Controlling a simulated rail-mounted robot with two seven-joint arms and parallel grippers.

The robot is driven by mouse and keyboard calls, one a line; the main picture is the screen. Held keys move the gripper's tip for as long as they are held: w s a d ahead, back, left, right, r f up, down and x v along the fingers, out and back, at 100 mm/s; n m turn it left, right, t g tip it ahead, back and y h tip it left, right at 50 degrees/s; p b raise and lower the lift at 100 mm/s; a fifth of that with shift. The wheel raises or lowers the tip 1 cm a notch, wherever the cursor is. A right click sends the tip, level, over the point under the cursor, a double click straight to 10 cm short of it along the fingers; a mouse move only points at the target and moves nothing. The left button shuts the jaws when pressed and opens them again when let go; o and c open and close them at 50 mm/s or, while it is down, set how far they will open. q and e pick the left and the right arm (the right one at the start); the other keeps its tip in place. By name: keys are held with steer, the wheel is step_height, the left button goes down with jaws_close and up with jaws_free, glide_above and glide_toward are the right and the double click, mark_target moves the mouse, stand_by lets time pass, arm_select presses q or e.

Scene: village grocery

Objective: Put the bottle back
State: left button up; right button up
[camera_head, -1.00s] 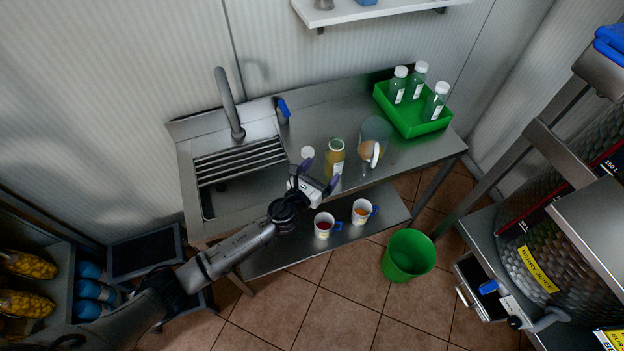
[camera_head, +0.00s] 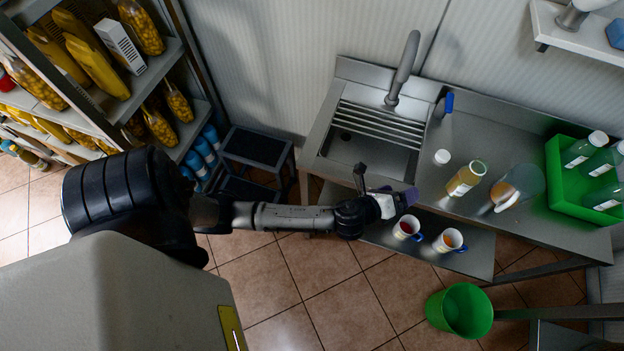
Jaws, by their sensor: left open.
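A bottle with yellow-green contents (camera_head: 466,179) and no cap on it stands on the steel counter (camera_head: 480,129). A white cap (camera_head: 442,157) lies on the counter to its left. Bottles with white caps (camera_head: 584,149) stand in a green tray (camera_head: 556,168) at the right end of the counter. My left gripper (camera_head: 408,196), with purple fingertips, is open and empty at the counter's front edge, left of the yellow-green bottle and apart from it. My right gripper is not in view.
A glass jug (camera_head: 518,186) stands right of the yellow-green bottle. A sink (camera_head: 368,150) with a tap (camera_head: 403,68) is to the left. Two mugs (camera_head: 407,228) (camera_head: 449,240) stand on the lower shelf. A green bin (camera_head: 461,310) is on the floor.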

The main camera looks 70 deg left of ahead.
arm_select(q)
steer(key=s+d+f+n+g+h, duration=0.1)
steer(key=s+n+g, duration=0.4)
steer(key=s+n, duration=0.5)
steer(key=s+f+n+g+h, duration=0.1)
steer(key=s+f+n+g, duration=0.1)
steer(key=s+n+g, duration=0.4)
steer(key=s+n, duration=0.5)
steer(key=s, duration=0.6)
steer(key=shift+d+n+g+h, duration=0.3)
steer(key=shift+d, duration=0.05)
